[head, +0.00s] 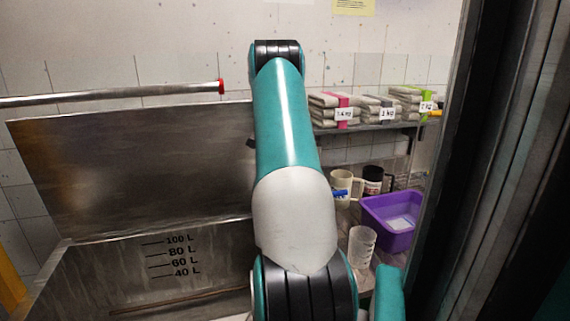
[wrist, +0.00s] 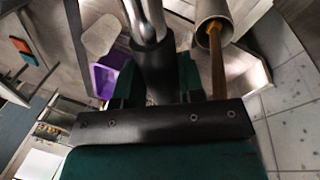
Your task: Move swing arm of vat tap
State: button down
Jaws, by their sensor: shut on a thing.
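My gripper (wrist: 158,82) shows in the wrist view, its fingers shut on either side of a dark round grip. A shiny metal pipe, which looks like the swing arm (wrist: 152,14), runs from this grip to the top of the picture. In the head view my arm hides the gripper and the grip. The steel vat (head: 95,280) stands at lower left with litre marks on its inner wall. Its lid (head: 130,165) is raised behind it. I cannot make out the tap's base.
A horizontal pipe with a red end (head: 221,86) crosses above the lid. At right are a purple tub (head: 377,228), a clear beaker (head: 361,246), mugs (head: 341,183) and shelved cloth stacks (head: 335,108). A dark upright frame (head: 480,160) bounds the right. A yellow-brown stick (wrist: 217,65) is beside the gripper.

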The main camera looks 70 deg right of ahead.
jog(key=shift+w+d+r, duration=0.1)
jog(key=shift+w, duration=0.1)
jog(key=c, duration=0.7)
grip_release()
jog(key=shift+c, duration=0.2)
